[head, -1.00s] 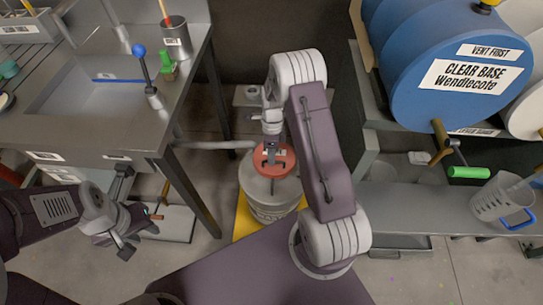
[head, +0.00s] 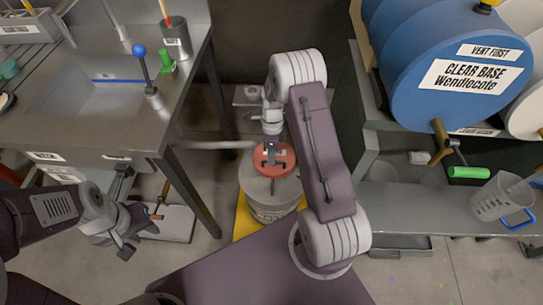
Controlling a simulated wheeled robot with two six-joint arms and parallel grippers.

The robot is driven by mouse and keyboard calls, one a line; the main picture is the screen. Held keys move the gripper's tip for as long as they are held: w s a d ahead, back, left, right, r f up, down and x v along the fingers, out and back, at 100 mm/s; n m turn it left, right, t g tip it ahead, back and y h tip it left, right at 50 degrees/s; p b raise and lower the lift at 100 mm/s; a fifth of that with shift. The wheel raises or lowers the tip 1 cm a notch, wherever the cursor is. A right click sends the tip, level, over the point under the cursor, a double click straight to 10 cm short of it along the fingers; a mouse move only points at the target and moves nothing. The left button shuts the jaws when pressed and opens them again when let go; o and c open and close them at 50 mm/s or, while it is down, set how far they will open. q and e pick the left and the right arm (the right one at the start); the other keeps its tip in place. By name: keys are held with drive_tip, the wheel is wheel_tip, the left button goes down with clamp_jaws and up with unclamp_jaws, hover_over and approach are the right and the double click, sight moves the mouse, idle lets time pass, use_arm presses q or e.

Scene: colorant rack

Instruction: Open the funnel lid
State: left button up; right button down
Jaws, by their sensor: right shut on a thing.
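The red funnel lid (head: 284,166) sits on top of a grey drum (head: 268,197) in the middle of the head view. My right gripper (head: 271,158) reaches down onto the lid from behind and is shut on a part of it. The arm and the gripper hide some of the lid, so the exact grip point is hard to see. The lid looks flat on the drum. My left gripper (head: 128,229) hangs at the lower left, beside the sink bench and away from the drum. Its fingers look apart with nothing between them.
A steel sink bench (head: 120,125) stands at the left. A blue drum (head: 440,70) labelled CLEAR BASE lies on a rack at the right, with a clear jug (head: 497,198) on the shelf (head: 420,212) below. The grey drum stands on a yellow floor patch (head: 243,222).

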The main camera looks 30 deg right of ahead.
drive_tip(key=shift+w+d+r+p, duration=0.1)
drive_tip(key=shift+r+p, duration=0.35)
drive_tip(key=shift+p, duration=0.05)
drive_tip(key=w+d+r+p, duration=0.3)
drive_tip(key=w+r+p, duration=0.2)
drive_tip(key=w+p, duration=0.1)
drive_tip(key=shift+d+r, duration=0.35)
drive_tip(key=shift+r, duration=0.05)
drive_tip(key=c, duration=1.5)
unclamp_jaws()
drive_tip(key=shift+w, duration=0.1)
wheel_tip(320, 180, up, 9)
drive_tip(key=w+d+p, duration=0.1)
drive_tip(key=shift+w+f+p, duration=0.15)
drive_tip(key=shift+w+p, duration=0.15)
drive_tip(key=shift+w, duration=0.05)
